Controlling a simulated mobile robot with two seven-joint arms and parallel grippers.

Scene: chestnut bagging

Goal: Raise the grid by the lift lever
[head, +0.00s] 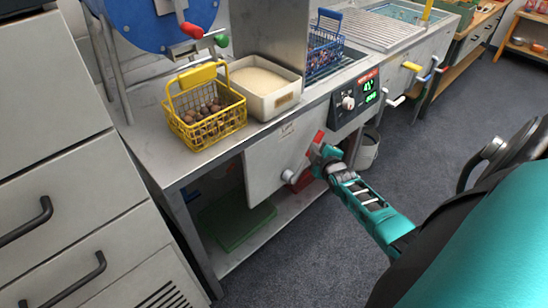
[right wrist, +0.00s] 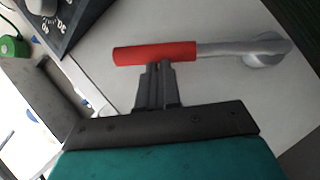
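The lift lever has a red grip (head: 318,138) and sits on the pale front panel below the counter. In the right wrist view its red grip (right wrist: 155,53) lies level, with a silver arm (right wrist: 225,48) running right to a round pivot. My right gripper (head: 325,156) is at the lever. In the wrist view its fingers (right wrist: 160,68) are together, with their tips at the lower edge of the red grip, apparently touching it and not wrapped around it. I cannot make out the grid for certain. My left gripper is not in view.
A control box (head: 357,98) with a knob and green digits is right of the lever. On the counter stand a yellow wire basket (head: 240,118) of chestnuts and a white tub (head: 285,102). A blue basket (head: 325,45) is behind. Grey floor (head: 440,150) is open at right.

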